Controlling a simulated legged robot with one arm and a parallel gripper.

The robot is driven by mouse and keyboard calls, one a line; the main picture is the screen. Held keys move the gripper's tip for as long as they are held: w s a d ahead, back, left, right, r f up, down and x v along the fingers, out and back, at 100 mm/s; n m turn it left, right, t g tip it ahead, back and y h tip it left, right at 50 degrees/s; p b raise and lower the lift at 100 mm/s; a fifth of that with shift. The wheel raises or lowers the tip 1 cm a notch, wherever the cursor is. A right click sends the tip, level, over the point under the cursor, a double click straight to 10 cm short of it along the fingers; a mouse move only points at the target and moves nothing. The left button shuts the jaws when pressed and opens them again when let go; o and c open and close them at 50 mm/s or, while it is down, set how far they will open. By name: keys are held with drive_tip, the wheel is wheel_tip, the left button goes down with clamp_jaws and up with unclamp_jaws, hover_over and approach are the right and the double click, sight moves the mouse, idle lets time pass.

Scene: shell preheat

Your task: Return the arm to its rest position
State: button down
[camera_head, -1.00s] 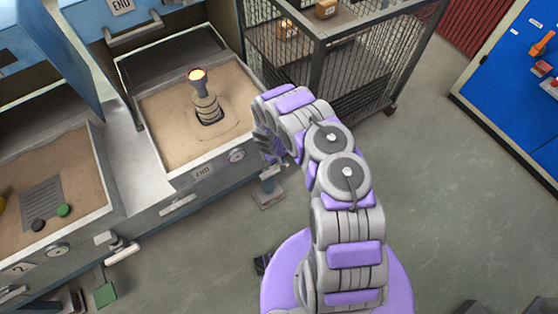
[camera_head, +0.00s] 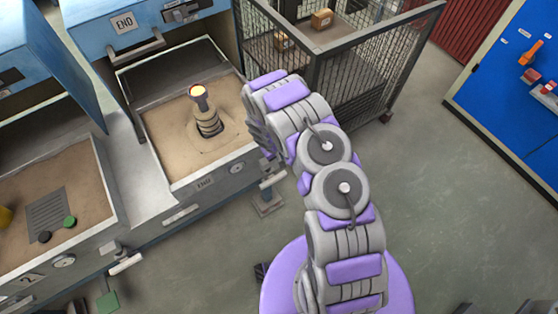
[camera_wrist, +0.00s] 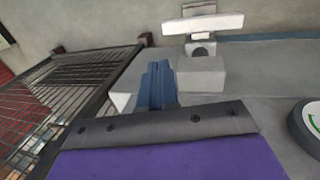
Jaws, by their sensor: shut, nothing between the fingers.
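My arm (camera_head: 345,215) rises from my purple base and bends up and left in the head view. Its outer links stand at the right edge of the sand-filled drawer. My gripper is hidden behind these links in the head view. A shell-like stepped piece with a glowing top (camera_head: 207,112) stands upright in the sand of the drawer (camera_head: 160,150), apart from my arm.
A wire cage (camera_head: 365,75) with small boxes stands close behind my arm. A second sand drawer (camera_head: 85,200) with a grille and buttons is at the left. A blue tool board (camera_head: 510,90) is at the right. The floor (camera_head: 450,200) on the right is clear.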

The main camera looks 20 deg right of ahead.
drive_tip(key=shift+d+v, duration=0.2)
drive_tip(key=shift+v, duration=0.75)
drive_tip(key=shift+d+r, duration=0.1)
drive_tip(key=shift+r, duration=0.05)
drive_tip(key=s+d+r+m+g+h, duration=0.1)
drive_tip(key=s+d+r+m, duration=0.2)
drive_tip(key=r, duration=1.1)
drive_tip(key=s+d+r, duration=0.4)
drive_tip(key=s+r, duration=0.2)
drive_tip(key=r, duration=0.9)
drive_tip(key=s+a+r+y, duration=0.1)
drive_tip(key=s+a+r, duration=0.2)
drive_tip(key=s, duration=0.6)
drive_tip(key=s+a+r+g+y, duration=0.1)
drive_tip(key=s+a+r, duration=0.1)
drive_tip(key=s+r, duration=0.5)
drive_tip(key=s+a+r+y, duration=0.1)
drive_tip(key=s+a+r, duration=0.2)
drive_tip(key=s, duration=1)
wheel_tip(320, 180, up, 2)
drive_tip(key=shift+s+a+r+m+g+y, duration=0.25)
drive_tip(key=shift+a+m+g+y, duration=0.05)
